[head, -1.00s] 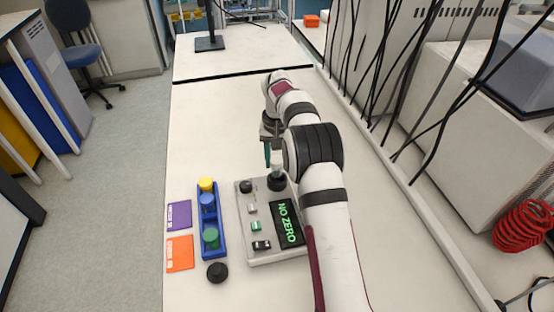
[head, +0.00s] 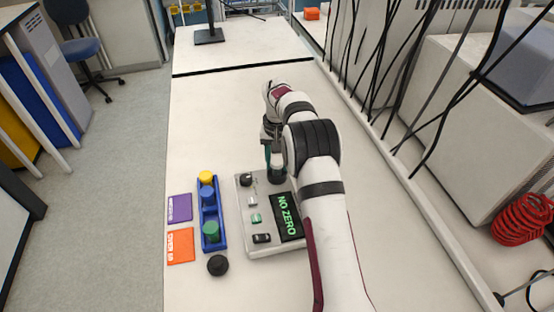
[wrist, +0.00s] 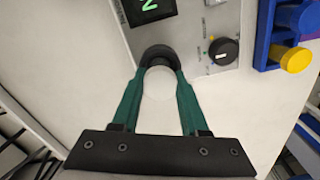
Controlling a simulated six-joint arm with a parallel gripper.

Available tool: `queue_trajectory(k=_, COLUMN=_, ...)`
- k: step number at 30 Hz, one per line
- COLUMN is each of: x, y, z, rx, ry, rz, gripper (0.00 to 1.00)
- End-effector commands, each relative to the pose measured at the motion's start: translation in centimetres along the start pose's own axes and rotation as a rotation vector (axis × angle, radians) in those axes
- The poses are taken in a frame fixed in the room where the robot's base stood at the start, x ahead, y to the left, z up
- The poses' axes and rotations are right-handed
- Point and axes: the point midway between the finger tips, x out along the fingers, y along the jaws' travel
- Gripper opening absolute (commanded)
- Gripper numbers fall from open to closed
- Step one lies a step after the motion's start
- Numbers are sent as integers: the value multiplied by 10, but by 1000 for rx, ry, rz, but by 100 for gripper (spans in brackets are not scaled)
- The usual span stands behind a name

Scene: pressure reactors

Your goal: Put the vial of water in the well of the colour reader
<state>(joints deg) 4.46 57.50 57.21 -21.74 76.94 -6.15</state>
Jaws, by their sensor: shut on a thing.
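My gripper (head: 275,150) is shut on a vial with a white cap (wrist: 158,82), seen from above between the green fingers in the wrist view. I take it for the vial of water; its body is mostly hidden. The colour reader (head: 267,243) is a grey box with a green display reading "NO ZERO". Its dark round well (wrist: 158,52) is at the reader's far end, and the vial is at or just above it. I cannot tell whether its lower end is inside. In the head view, my fingers reach down to the well.
A blue rack (head: 221,243) left of the reader holds vials with yellow, blue and green caps. Purple (head: 179,208) and orange (head: 180,246) cards lie beside it. A black round cap (head: 217,265) lies in front of the rack. The bench beyond the reader is clear.

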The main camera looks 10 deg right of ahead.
Motion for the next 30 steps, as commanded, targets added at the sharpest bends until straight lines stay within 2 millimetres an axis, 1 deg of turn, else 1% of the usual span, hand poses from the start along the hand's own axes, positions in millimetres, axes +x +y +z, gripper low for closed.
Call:
queue_trajectory(k=23, x=7, y=0, z=0, rx=0, ry=0, rz=0, gripper=0)
queue_trajectory(k=24, x=7, y=0, z=0, rx=1, ry=1, rz=-1, gripper=51)
queue_trajectory(k=28, x=7, y=0, z=0, rx=0, ry=0, rz=0, gripper=74)
queue_trajectory(k=29, x=7, y=0, z=0, rx=0, ry=0, rz=0, gripper=79)
queue_trajectory(k=30, x=7, y=0, z=0, rx=0, ry=0, rz=0, gripper=79)
